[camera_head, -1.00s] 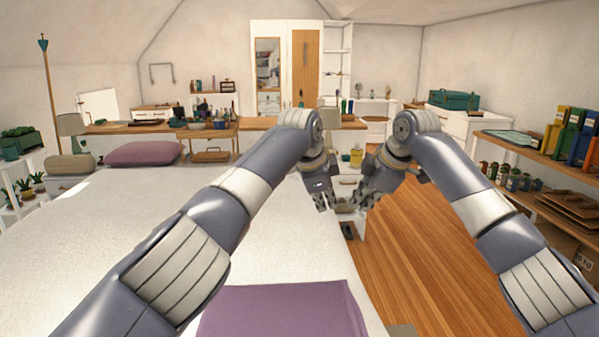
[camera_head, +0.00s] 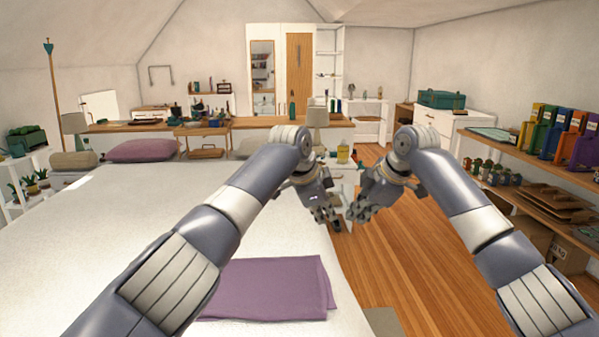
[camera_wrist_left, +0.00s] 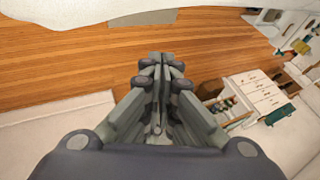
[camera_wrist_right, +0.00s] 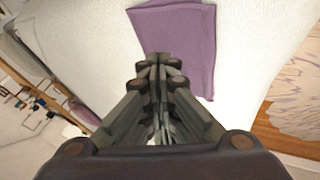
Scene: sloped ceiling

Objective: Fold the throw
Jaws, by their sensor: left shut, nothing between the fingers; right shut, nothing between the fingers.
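The purple throw (camera_head: 268,290) lies flat as a folded rectangle near the front right edge of the white bed (camera_head: 110,220). Its right edge shows more than one layer, and my left arm covers its left side in the head view. It also shows in the right wrist view (camera_wrist_right: 185,40), beyond the fingertips. My left gripper (camera_head: 332,222) is shut and empty, in the air beyond the throw near the bed's right edge. My right gripper (camera_head: 355,215) is shut and empty, in the air over the floor side. Neither touches the throw.
A purple pillow (camera_head: 145,150) lies at the bed's far end. A lamp (camera_head: 317,118) stands on the low cabinet behind my grippers. Wooden floor (camera_head: 400,265) lies open right of the bed. Shelves with binders and jars (camera_head: 540,180) line the right wall.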

